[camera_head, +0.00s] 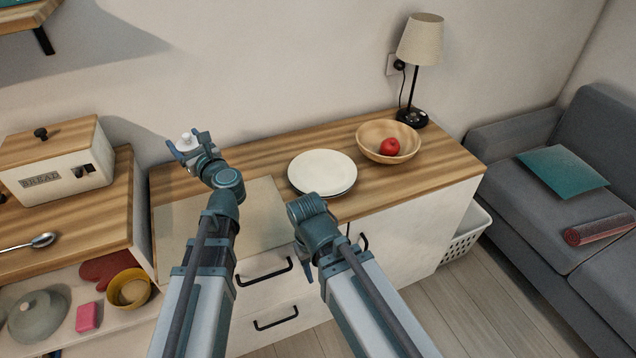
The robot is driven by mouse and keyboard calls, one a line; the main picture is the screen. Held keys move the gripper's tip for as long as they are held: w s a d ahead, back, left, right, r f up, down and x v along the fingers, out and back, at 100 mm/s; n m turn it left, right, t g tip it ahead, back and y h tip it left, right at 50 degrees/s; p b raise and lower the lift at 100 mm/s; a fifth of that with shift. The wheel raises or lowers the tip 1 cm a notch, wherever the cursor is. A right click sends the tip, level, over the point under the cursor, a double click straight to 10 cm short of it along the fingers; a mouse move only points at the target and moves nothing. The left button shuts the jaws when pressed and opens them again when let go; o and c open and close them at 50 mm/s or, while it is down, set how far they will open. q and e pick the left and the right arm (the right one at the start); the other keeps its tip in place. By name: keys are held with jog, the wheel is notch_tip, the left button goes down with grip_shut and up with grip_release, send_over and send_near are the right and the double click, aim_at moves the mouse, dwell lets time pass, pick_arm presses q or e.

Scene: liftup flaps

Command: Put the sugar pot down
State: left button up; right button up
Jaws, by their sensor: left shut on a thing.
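The sugar pot (186,141) seems to be the small white object between the fingers of my left gripper (186,149). Only its pale upper part shows; the gripper hides the rest. My left gripper is shut on it, over the back left end of the wooden counter (260,156). I cannot tell whether the pot touches the counter.
Stacked pale plates (322,168) and a wooden bowl (372,134) with a red apple (390,147) stand on the counter. A lamp (420,42) is behind. A bread box (58,165) stands left. A pale flat panel (262,208) lies at the counter's left front.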

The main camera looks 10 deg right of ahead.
pick_arm(q)
jog(key=shift+m+t+h, duration=0.3)
jog(key=shift+m+h, duration=0.1)
jog(key=shift+h, duration=0.2)
jog(key=s+d+f+b, duration=0.1)
jog(key=d+f, duration=0.1)
jog(key=d, duration=0.1)
jog(key=s+d+f+b, duration=0.1)
jog(key=d+f+b, duration=0.1)
jog(key=d, duration=0.1)
jog(key=s+d+f+b, duration=0.2)
jog(key=d+f, duration=0.1)
jog(key=shift+s+d, duration=0.1)
jog(key=shift+d, duration=0.2)
pick_arm(e)
notch_tip(320, 180, down, 7)
jog(key=shift+f, duration=0.1)
pick_arm(q)
jog(key=x, duration=0.5)
jog(key=f+b+x, duration=0.1)
jog(key=x, duration=1)
jog(key=shift+a+f+b, duration=0.15)
jog(key=shift+f+b, duration=0.1)
jog(key=shift+b, duration=0.15)
pick_arm(e)
jog(key=shift+f, duration=0.75)
pick_arm(q)
jog(key=shift+f, duration=0.1)
